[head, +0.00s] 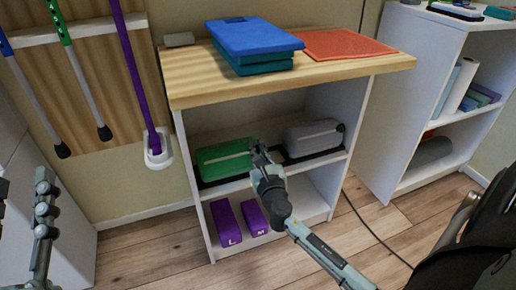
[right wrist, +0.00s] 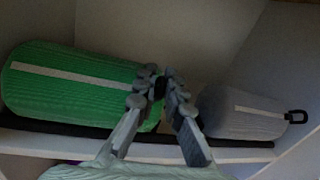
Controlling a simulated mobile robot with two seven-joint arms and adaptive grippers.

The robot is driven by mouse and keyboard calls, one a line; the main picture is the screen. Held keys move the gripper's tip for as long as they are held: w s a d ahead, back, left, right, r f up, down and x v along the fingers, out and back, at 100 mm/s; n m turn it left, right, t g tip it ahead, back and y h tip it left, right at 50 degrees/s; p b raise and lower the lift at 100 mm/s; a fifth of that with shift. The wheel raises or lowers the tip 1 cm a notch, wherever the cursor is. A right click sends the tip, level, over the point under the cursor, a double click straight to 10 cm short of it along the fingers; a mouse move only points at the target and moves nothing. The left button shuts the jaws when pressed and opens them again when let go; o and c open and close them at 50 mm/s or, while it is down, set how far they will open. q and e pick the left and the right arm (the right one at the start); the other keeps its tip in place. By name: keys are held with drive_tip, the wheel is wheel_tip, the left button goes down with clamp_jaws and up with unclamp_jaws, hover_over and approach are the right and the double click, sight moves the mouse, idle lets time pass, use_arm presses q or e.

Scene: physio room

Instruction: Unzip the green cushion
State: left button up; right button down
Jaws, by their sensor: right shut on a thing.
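The green cushion (head: 224,158) lies on the upper shelf of the cabinet. In the right wrist view the green cushion (right wrist: 70,92) has a pale zip strip running along it toward its right end. My right gripper (head: 262,158) is at that right end. Its fingers (right wrist: 161,88) are closed together on a small dark piece, which looks like the zip pull; the fingers hide most of it. My left gripper (head: 24,190) is at the left edge of the head view, partly cut off, its fingers apart and empty, far from the cushion.
A grey cushion (head: 312,137) with a black pull lies right of the green one, close to my gripper. Purple blocks (head: 227,222) stand on the shelf below. Blue and teal folded items (head: 254,38) and an orange mat (head: 346,44) lie on the cabinet top (head: 200,84).

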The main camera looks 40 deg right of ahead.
drive_tip(key=shift+d, duration=0.1)
use_arm(q)
drive_tip(key=f+g, duration=0.1)
drive_tip(key=w+f+g+y+p, duration=0.1)
drive_tip(key=f, duration=0.1)
drive_tip(key=f+g, duration=0.1)
drive_tip(key=f, duration=0.1)
drive_tip(key=shift+w+a+f, duration=0.2)
drive_tip(key=shift+w+a, duration=0.1)
drive_tip(key=shift+w, duration=0.05)
use_arm(e)
drive_tip(key=w+a, duration=0.3)
drive_tip(key=a, duration=1.2)
drive_tip(key=shift+w, duration=0.3)
drive_tip(key=c, duration=1.7)
unclamp_jaws()
